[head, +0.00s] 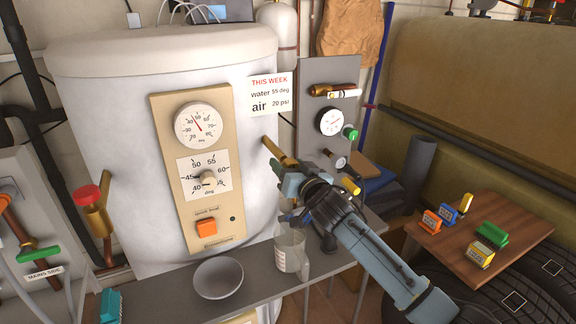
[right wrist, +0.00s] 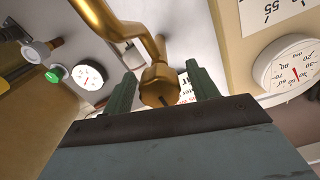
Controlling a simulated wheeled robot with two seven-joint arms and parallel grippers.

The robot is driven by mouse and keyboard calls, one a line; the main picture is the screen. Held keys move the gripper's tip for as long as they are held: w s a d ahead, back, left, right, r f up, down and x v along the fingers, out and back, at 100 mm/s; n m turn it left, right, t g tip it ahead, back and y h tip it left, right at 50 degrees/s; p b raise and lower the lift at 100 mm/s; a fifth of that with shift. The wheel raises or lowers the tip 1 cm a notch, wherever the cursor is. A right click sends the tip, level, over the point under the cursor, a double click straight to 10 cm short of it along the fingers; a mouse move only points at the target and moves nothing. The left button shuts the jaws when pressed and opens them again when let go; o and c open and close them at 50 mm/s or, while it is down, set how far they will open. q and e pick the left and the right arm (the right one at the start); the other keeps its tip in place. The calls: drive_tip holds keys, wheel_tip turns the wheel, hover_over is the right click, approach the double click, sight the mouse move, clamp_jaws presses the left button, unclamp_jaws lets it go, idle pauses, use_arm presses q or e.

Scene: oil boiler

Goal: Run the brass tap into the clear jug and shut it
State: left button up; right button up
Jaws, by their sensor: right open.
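The brass tap (head: 275,150) sticks out from the right side of the white boiler (head: 140,130). My right gripper (head: 290,178) is at its outer end. In the right wrist view, the tap's brass knob (right wrist: 160,84) is between the two green fingers of the open right gripper (right wrist: 162,92), with gaps at both sides. The clear jug (head: 290,252) stands upright on the grey bench, below the tap and gripper. The gripper hides the tap's outlet in the head view. I cannot tell whether the jug holds water. My left gripper is not in view.
A grey bowl (head: 218,278) stands on the bench left of the jug. A gauge panel (head: 330,75) is behind my right gripper. A red-topped brass valve (head: 92,205) is at the left. A small wooden table (head: 510,220) at the right bears several coloured blocks.

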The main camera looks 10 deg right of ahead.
drive_tip(key=shift+w+a, duration=0.1)
drive_tip(key=shift+w, duration=0.4)
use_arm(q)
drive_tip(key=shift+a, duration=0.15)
use_arm(e)
drive_tip(key=shift+w, duration=0.1)
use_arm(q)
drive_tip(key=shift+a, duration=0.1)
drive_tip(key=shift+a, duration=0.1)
use_arm(e)
drive_tip(key=shift+c, duration=0.3)
drive_tip(key=c, duration=0.9)
drive_tip(key=shift+c, duration=0.2)
